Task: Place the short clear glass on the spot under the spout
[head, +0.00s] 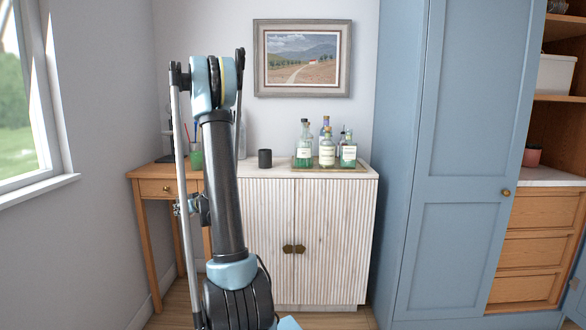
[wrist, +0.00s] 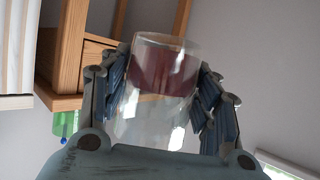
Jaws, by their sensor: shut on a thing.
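The short clear glass (wrist: 150,118) fills the middle of the wrist view, between the two fingers of my gripper (wrist: 164,75). The fingers are shut on its sides. A dark red-brown patch shows in or through the glass; I cannot tell whether it is contents or something behind.
A white ribbed cabinet (head: 331,240) carries a dark cup (head: 265,158) and several stoppered bottles (head: 327,152) on a tray. A wooden desk (head: 158,189) with a green cup (head: 196,157) stands left. A tall blue cupboard (head: 455,150) bounds the right.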

